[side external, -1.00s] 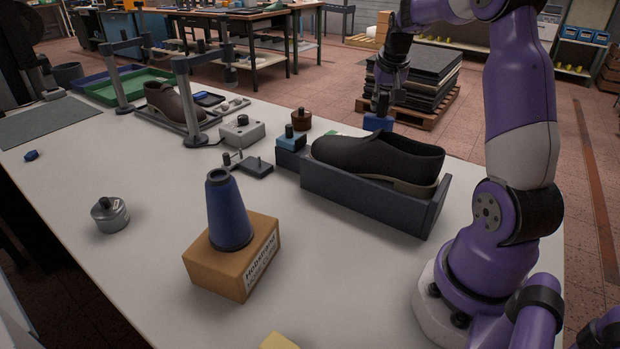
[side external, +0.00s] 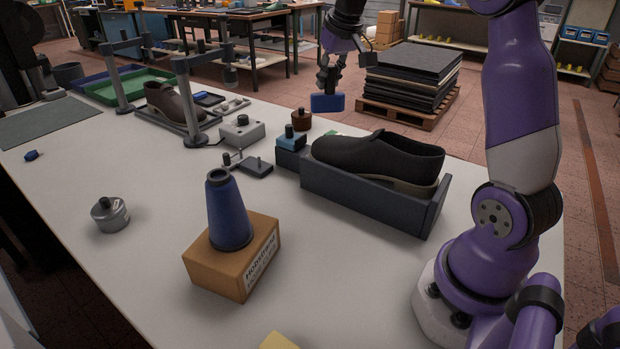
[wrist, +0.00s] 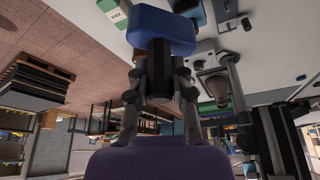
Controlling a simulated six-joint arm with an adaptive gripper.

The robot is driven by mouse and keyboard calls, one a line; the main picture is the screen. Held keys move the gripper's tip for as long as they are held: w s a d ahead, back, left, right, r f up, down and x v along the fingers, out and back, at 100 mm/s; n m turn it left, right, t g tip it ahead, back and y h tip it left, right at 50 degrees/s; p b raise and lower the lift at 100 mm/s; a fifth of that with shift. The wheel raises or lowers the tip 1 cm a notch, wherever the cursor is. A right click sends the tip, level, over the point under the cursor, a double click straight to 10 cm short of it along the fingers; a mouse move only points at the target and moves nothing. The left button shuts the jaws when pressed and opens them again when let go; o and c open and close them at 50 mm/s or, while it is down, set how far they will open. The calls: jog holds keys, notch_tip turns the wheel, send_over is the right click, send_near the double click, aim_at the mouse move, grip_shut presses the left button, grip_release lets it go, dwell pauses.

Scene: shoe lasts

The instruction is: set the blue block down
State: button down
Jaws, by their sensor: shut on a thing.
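The blue block (side external: 327,102) is held in my gripper (side external: 328,84), which points down. The block hangs in the air above the far part of the bench, and nothing touches it from below. In the wrist view the blue block (wrist: 161,30) shows beyond the fingers of my gripper (wrist: 158,75), which are closed on a dark part below its blue face. How the fingers meet the block is partly hidden.
A black shoe (side external: 375,158) lies in a dark grey cradle (side external: 365,200) on the bench (side external: 130,255). A blue cone (side external: 228,210) stands on a cardboard box (side external: 232,268). A brown round pot (side external: 301,120) and a grey box (side external: 241,131) stand nearby.

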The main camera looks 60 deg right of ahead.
jog(key=w+a+n+y, duration=0.2)
jog(key=a+n, duration=0.3)
jog(key=a, duration=0.3)
jog(key=w+a+n+y, duration=0.2)
jog(key=a+n, duration=0.3)
jog(key=a, duration=0.3)
notch_tip(320, 180, down, 16)
jog(key=shift+s+d+r, duration=0.1)
jog(key=shift+r, duration=0.15)
jog(key=shift+f, duration=0.2)
jog(key=c, duration=0.8)
grip_release()
jog(key=shift+o, duration=0.2)
